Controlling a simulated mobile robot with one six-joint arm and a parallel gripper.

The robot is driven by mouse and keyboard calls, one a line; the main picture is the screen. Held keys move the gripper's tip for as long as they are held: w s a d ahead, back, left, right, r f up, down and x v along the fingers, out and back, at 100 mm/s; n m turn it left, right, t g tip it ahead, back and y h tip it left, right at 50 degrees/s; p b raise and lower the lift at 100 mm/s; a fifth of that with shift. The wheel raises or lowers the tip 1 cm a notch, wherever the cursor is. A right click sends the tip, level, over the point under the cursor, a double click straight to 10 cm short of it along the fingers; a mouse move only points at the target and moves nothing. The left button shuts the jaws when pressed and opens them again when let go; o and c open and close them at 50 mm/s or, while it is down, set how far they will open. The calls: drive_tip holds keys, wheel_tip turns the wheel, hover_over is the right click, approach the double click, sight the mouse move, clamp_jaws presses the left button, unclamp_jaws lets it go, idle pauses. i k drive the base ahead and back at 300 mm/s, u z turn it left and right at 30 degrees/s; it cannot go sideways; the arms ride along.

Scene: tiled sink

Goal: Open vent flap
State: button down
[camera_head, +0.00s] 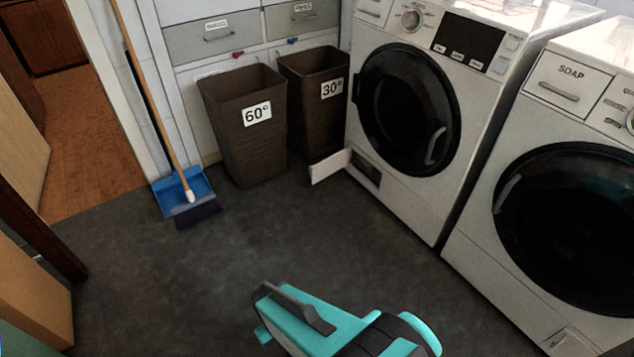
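The vent flap (331,167) is a small white panel low on the front of the left white machine (405,185). It stands swung out to the left, beside a dark rectangular opening (366,172) near the floor. My gripper (275,308), teal with dark parts, is at the bottom middle of the view, well apart from the flap and nearer the camera. Its fingertips are not clearly shown, so I cannot tell whether it is open or shut. No held object shows.
Two brown baskets, marked 60° (245,140) and 30° (315,105), stand left of the machine. A broom (160,105) and blue dustpan (180,190) are further left. A second machine (480,215) stands at right. The grey floor (240,240) between is clear.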

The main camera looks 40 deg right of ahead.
sight(326, 168)
drive_tip(key=z, duration=0.05)
drive_tip(key=i, duration=1)
drive_tip(key=u, duration=0.05)
